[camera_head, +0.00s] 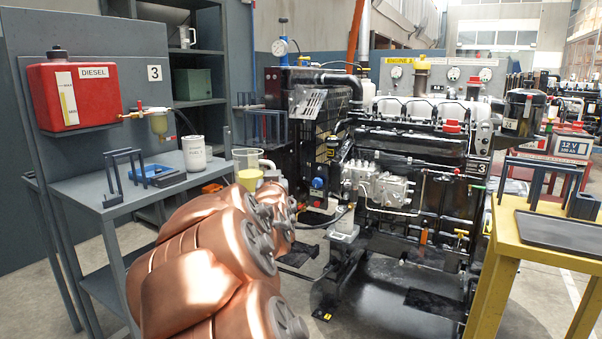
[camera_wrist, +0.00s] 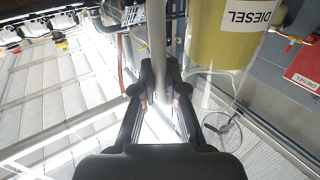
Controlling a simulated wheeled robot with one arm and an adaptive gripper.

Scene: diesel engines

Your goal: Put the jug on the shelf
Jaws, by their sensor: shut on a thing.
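The jug (camera_head: 247,160) is clear, with yellow liquid in its lower part and a pale handle on its right side. In the wrist view the jug (camera_wrist: 225,45) fills the top right, its DIESEL label upside down. My gripper (camera_wrist: 158,88) is shut on the jug's handle. In the head view my copper arm hides the gripper. The jug appears upright beside the right end of the grey bench; I cannot tell its exact height. A dark grey shelf unit (camera_head: 200,102) stands at the back left, with a white jug-like vessel and a green box on its boards.
The grey bench (camera_head: 88,190) holds a white filter (camera_head: 194,153), a blue tray and a small rack. A red diesel tank (camera_head: 75,95) hangs on a panel above it. The engine (camera_head: 410,150) stands right of the jug. A yellow table (camera_head: 512,235) is at the right.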

